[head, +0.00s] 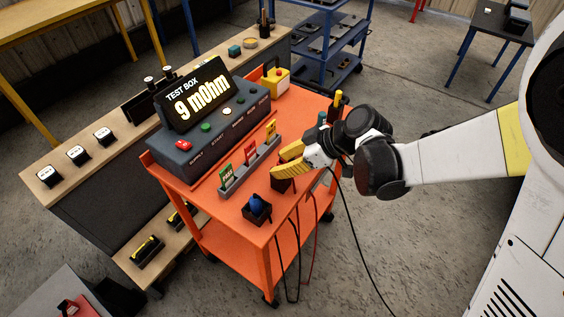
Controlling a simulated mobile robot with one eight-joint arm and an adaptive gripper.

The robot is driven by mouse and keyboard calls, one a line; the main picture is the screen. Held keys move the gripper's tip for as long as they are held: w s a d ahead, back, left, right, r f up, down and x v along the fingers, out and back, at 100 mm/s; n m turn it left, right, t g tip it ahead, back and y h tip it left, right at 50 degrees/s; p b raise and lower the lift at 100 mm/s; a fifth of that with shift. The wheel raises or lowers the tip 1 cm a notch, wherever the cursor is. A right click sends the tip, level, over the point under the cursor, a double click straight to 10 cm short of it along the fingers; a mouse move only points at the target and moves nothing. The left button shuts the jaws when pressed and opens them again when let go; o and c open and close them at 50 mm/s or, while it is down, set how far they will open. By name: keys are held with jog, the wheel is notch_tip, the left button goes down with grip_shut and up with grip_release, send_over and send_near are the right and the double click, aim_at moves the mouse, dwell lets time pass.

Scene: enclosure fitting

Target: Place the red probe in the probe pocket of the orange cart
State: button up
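The orange cart (229,215) stands in the middle of the head view. A black pocket (257,216) at its front corner holds a blue probe (256,202). A second dark pocket (283,186) sits to the right of it, partly under my gripper. My gripper (280,163), with yellow fingers, is low over this second pocket, pointing left. A red cable and black cables hang over the cart's front edge.
A test box (208,110) reading "9 mOhm" stands on the cart. A grey rack (249,168) with upright tags is close to the left of my gripper. A yellow box (276,80) is at the back. A wooden bench (70,183) adjoins on the left.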

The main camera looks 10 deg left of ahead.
jog(key=shift+r, duration=0.15)
jog(key=p+v, duration=0.5)
jog(key=v, duration=0.7)
jog(key=s+d+r+m+t+h, duration=0.3)
jog(key=s+d+m+h, duration=0.1)
jog(key=d+m, duration=0.4)
jog(key=s+d+r+m+t+h, duration=0.2)
jog(key=s+d+m, duration=0.4)
jog(key=d, duration=0.7)
jog(key=r+m+h, duration=0.1)
jog(key=m+h, duration=0.1)
jog(key=shift+s+r+t+h, duration=0.2)
jog(key=shift+r+t+h, duration=0.1)
jog(key=shift+r+t, duration=0.1)
